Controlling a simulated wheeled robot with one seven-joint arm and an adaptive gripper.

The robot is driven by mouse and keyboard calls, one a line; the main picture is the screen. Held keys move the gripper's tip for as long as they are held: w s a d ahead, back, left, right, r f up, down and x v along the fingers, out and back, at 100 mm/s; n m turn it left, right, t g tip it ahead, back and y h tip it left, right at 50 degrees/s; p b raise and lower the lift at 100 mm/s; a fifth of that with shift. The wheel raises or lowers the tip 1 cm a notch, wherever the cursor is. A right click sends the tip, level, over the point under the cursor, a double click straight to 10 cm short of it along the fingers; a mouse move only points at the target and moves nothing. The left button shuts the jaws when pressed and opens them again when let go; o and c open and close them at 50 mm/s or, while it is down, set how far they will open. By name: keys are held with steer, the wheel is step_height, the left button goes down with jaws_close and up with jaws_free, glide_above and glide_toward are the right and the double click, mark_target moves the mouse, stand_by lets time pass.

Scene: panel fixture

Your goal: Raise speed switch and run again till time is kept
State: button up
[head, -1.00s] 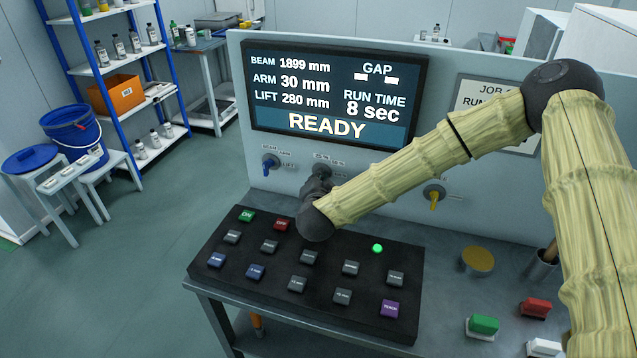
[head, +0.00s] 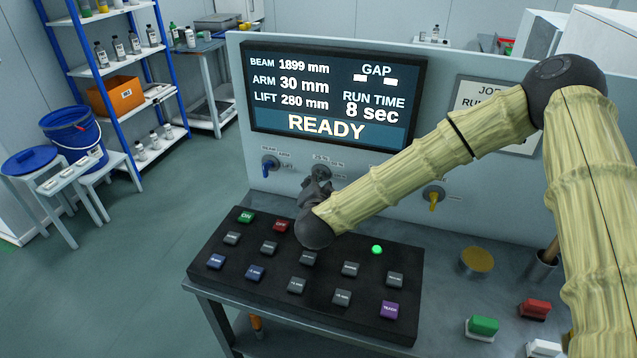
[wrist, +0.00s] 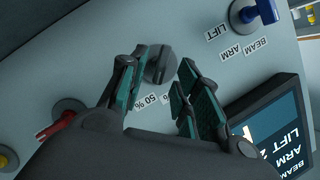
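The speed switch is a dark grey knob (wrist: 160,64) on the pale upright panel, with percent labels beside it; one reads 50 %. In the head view the switch (head: 321,171) shows just above my gripper, partly hidden. My gripper (head: 317,187) is at the panel just below it. In the wrist view my gripper (wrist: 166,88) has its two fingers apart, one on either side of the knob's near edge; I cannot tell if they touch it. The screen (head: 335,95) reads READY, run time 8 sec, beam 1899 mm, arm 30 mm, lift 280 mm.
A blue selector (head: 270,166) labelled beam, arm, lift is left of the switch; a yellow lever (head: 433,199) is to the right. A black button console (head: 225,265) with a lit green lamp (head: 377,250) lies below my forearm. Green (head: 483,326) and red (head: 535,308) buttons stand right.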

steer(key=v, duration=0.9)
steer(key=shift+s, duration=0.4)
steer(key=shift+d, duration=0.2)
